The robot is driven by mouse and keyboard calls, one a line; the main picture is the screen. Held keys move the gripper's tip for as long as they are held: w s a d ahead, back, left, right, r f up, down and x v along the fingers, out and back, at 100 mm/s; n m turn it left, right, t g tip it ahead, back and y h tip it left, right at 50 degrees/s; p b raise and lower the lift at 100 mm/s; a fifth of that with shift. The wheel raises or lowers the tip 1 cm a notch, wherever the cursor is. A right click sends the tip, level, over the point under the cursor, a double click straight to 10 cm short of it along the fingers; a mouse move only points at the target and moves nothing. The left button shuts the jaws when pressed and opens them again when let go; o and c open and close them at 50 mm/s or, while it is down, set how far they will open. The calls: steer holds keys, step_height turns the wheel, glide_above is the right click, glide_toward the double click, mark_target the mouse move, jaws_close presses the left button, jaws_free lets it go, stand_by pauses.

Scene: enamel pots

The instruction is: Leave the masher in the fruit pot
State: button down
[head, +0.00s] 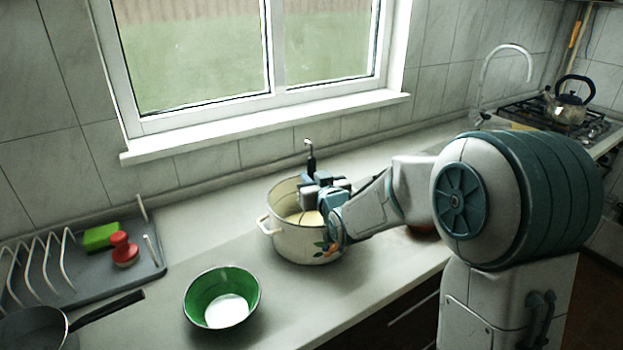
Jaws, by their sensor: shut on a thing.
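The cream enamel pot (284,236) with a fruit picture on its side stands on the counter below the window. My gripper (312,188) is over the pot's opening, at its right half. It is shut on the masher (311,163), whose dark handle stands upright with a metal hook at its top. The masher's lower end is hidden by my gripper and the pot, so I cannot tell whether it touches the pot's bottom. My arm comes in from the right and hides part of the pot's right side.
A green bowl (222,298) with a white inside bottom stands left of the pot. A grey drying rack tray (150,262) holds a green sponge (101,237) and a red-topped item (124,250). A dark pan (32,328) is at the lower left. A kettle (568,104) sits on the stove.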

steer(key=c, duration=1.3)
jaws_free()
steer(key=b+v, duration=0.1)
steer(key=v, duration=1.3)
steer(key=s+d+f+m+g+h+p, duration=0.25)
steer(key=s+d+g+h, duration=0.3)
steer(key=d, duration=0.45)
steer(key=s+d+f+m+g, duration=0.1)
steer(key=s+g, duration=0.2)
steer(key=s, duration=0.4)
steer(key=s+d+m+g+h+p, duration=0.1)
steer(key=s+g, duration=0.3)
steer(key=s, duration=0.4)
steer(key=shift+s+d+f, duration=0.25)
steer(key=shift+s+f, duration=0.05)
steer(key=shift+f, duration=0.05)
